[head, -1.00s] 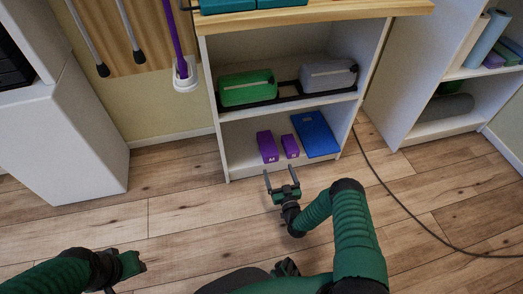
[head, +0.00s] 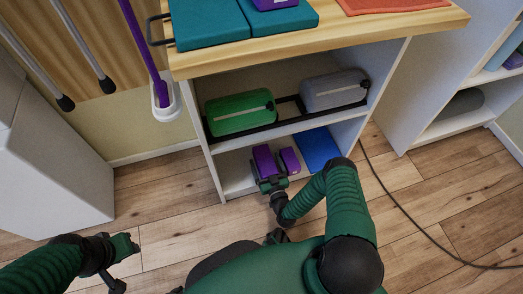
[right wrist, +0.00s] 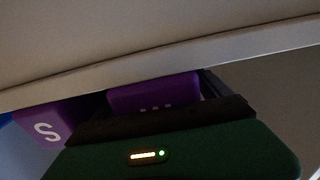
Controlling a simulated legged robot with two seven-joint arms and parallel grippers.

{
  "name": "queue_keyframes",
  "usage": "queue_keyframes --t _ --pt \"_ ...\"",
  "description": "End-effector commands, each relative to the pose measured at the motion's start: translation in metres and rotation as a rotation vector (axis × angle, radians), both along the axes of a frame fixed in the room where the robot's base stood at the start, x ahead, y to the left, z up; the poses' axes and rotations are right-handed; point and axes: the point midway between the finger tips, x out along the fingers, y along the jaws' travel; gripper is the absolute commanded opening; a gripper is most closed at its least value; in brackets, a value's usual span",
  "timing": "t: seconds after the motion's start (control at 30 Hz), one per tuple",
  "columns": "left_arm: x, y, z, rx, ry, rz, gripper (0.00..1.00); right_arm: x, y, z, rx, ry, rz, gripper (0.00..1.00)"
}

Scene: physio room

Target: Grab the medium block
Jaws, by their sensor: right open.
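The medium purple block (head: 264,160) stands on the lower shelf. A smaller purple block (head: 290,160) is just right of it. My right gripper (head: 268,178) is open at the near end of the medium block, a dark finger showing by its left side. In the right wrist view the medium block (right wrist: 154,92) sits beyond the gripper body, its label mostly hidden; the small block marked S (right wrist: 45,130) is to the left. I cannot tell whether the fingers touch the medium block. My left gripper (head: 126,246) is over the floor at lower left, its jaws unclear.
The upper shelf (head: 290,127) holds a green roll (head: 240,112) and a grey roll (head: 333,92), close above my right gripper. A cable (head: 405,210) runs across the floor.

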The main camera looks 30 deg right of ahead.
Motion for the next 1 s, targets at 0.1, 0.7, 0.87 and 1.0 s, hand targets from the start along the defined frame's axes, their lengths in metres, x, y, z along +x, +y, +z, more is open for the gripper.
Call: queue_keyframes --t 0.1,0.7,0.87,1.0 --pt "-0.0003 -0.0002 0.0001 0.0 0.001 -0.001 0.36 -0.0028 0.0021 0.0005 -0.001 0.0 0.0 0.87" --pt "-0.0004 -0.0002 -0.0001 0.0 0.001 -0.001 0.36 -0.0024 0.0009 -0.0012 -0.001 0.003 -0.002 0.26" --pt "-0.0004 -0.0001 -0.0002 0.0 0.001 0.0 0.36 -0.0025 0.0001 -0.0016 -0.002 0.005 -0.004 0.18" --pt "-0.0004 -0.0001 0.0002 0.0 0.001 0.0 0.36 -0.0023 -0.0003 -0.0012 -0.003 0.005 -0.004 0.18"
